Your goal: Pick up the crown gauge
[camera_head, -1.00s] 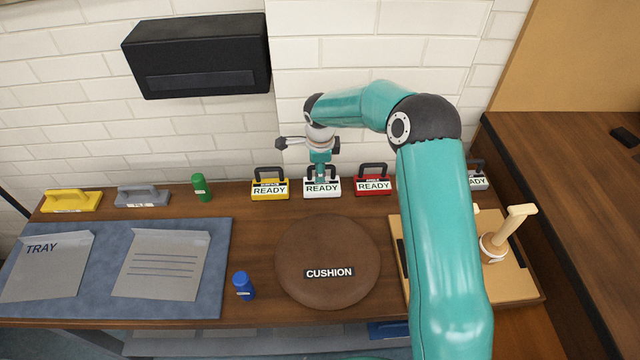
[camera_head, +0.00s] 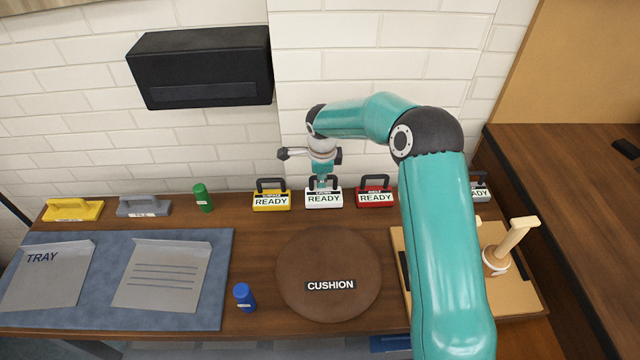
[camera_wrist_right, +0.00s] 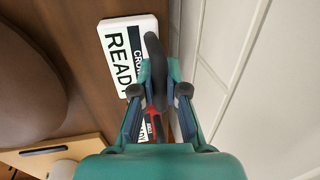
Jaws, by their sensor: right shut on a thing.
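The crown gauge (camera_head: 323,198) is a white block with a READY label and a dark handle, standing at the back of the workbench between a yellow and a red block. In the right wrist view, its white body (camera_wrist_right: 128,47) and part of the word CROWN show. My right gripper (camera_head: 322,180) reaches down onto it from above. In the right wrist view, its fingers (camera_wrist_right: 160,92) are shut on the dark handle. The gauge looks upright on or very near the bench; I cannot tell if it is lifted. My left gripper is not in view.
The yellow block (camera_head: 271,200) and red block (camera_head: 374,196) stand close on either side. A brown cushion (camera_head: 328,272) lies in front. A blue mat (camera_head: 222,270) with grey trays, a green bottle (camera_head: 203,198) and a blue bottle (camera_head: 244,297) are left. A brick wall (camera_head: 60,130) rises behind.

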